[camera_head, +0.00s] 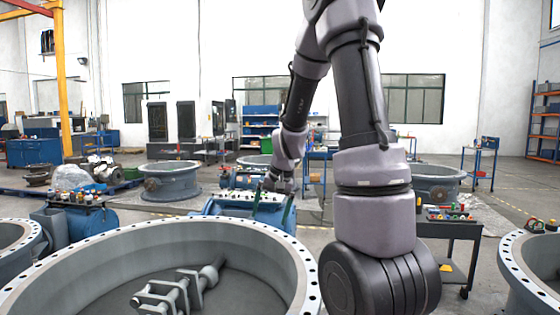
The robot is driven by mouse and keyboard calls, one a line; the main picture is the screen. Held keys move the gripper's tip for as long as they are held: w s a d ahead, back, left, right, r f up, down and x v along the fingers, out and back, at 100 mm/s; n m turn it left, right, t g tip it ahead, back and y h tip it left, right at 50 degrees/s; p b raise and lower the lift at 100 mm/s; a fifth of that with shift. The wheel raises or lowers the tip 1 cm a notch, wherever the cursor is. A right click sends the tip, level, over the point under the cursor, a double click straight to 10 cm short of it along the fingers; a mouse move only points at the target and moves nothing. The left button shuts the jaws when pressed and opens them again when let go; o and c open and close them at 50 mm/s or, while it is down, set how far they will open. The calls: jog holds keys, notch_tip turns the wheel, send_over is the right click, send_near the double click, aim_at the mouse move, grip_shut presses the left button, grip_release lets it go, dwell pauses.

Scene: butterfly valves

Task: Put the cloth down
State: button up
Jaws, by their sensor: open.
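My gripper (272,206) is in the middle of the view, pointing down with its two fingers apart. It is over or just in front of the top of a blue workstand (235,207); I cannot tell how far above it. I cannot make out a cloth in this view. No cloth shows between the fingers, and small things on the workstand are partly hidden by my arm and gripper.
A large grey valve ring (300,262) fills the front left, with a metal shaft piece (180,293) inside. A dark cart (452,235) with small parts stands right of my arm. Another ring (512,262) is at the right edge. Grey floor (490,285) shows between them.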

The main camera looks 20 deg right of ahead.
jog(key=s+a+r+t, duration=0.2)
jog(key=s+r, duration=0.7)
jog(key=s, duration=0.1)
jog(key=s+a+r+n+t, duration=0.1)
jog(key=s+a+r, duration=0.2)
jog(key=s+r, duration=0.7)
jog(key=shift+s+a+r+n+t, duration=0.25)
jog(key=shift+a+r+n+t, duration=0.05)
jog(key=shift+t, duration=0.1)
jog(key=shift+w, duration=0.1)
